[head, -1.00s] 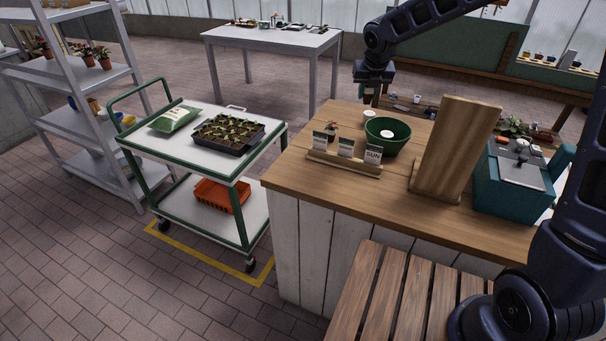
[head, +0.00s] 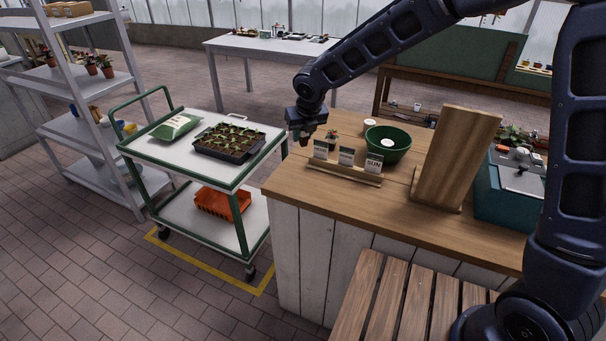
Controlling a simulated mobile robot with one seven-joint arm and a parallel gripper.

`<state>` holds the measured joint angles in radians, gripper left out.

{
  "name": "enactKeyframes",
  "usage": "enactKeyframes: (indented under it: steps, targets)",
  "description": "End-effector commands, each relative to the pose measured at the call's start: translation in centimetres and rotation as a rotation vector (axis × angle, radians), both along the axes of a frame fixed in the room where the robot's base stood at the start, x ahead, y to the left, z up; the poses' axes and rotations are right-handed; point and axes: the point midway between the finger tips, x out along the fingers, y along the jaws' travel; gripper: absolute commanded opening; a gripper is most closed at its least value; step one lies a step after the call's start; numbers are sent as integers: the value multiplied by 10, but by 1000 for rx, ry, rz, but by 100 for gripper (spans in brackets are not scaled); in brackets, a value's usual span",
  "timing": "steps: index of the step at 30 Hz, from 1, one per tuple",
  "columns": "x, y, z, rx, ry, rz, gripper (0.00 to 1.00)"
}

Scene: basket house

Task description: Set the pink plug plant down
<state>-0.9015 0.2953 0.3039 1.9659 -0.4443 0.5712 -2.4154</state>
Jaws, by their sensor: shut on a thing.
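My gripper (head: 303,136) hangs pointing down, over the gap between the green-edged cart and the left back corner of the wooden bench. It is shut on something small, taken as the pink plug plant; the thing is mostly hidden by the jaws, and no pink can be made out. A wooden rack with three upright cards (head: 343,173) stands on the bench; the right card reads SUN. A small potted plant (head: 332,137) stands just behind the rack, right of my gripper.
A green bowl (head: 388,140) and a tall wooden board (head: 457,155) stand on the bench (head: 300,190). The cart (head: 197,165) carries a black seedling tray (head: 228,142) and a green-and-white bag (head: 176,126). The bench top in front of the card rack is clear.

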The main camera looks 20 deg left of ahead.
Motion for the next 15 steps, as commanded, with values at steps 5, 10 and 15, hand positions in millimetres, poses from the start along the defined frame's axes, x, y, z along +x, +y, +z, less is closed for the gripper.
enactKeyframes:
  steps: [5,10,15]
  targets:
    - [-2,0,-40,-3,1,3,5]
    - [-1,0,-76,-2,1,2,5]
    - [-1,0,-101,-2,1,0,5]
